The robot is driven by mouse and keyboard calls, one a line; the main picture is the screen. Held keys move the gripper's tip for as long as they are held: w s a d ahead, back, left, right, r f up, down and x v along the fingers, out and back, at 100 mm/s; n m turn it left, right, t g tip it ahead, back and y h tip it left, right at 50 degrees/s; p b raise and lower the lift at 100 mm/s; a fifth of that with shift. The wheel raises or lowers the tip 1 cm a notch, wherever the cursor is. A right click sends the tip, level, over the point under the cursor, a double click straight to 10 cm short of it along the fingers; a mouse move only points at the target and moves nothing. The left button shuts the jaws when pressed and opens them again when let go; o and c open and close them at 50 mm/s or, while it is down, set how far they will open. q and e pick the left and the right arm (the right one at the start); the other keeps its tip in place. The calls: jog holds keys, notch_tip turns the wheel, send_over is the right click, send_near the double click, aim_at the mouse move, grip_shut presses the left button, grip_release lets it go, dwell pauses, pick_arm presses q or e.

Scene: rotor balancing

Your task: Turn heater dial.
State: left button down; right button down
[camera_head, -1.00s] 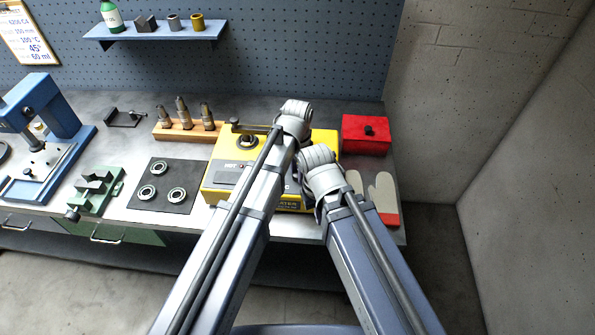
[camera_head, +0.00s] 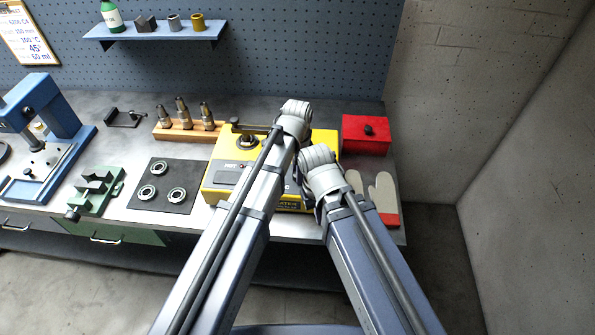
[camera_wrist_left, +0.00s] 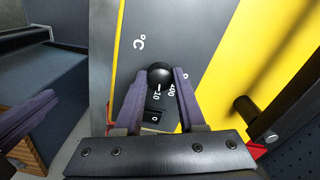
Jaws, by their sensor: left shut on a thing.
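The yellow heater (camera_head: 225,187) stands on the bench, partly covered by my two arms in the head view. In the left wrist view its grey panel (camera_wrist_left: 190,35) carries a round black dial (camera_wrist_left: 160,72) with a white mark, a °C label and numbers around it. My left gripper (camera_wrist_left: 155,84) has one finger on each side of the dial and is shut on it. In the head view both grippers are hidden behind my arms. A purple finger (camera_wrist_left: 25,116) at the left edge of the wrist view looks like my right gripper; its opening is unclear.
A red box (camera_head: 365,136) and a grey and red glove (camera_head: 384,195) lie right of the heater. A dark mat (camera_head: 163,185) with bearings and a wooden rack (camera_head: 187,131) stand to its left. A black switch (camera_wrist_left: 153,117) sits below the dial.

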pick_arm(q)
jog(key=c, duration=0.5)
grip_release()
jog(key=shift+r, duration=0.1)
notch_tip(320, 180, up, 8)
jog(key=p, duration=0.8)
jog(key=shift+f, duration=0.2)
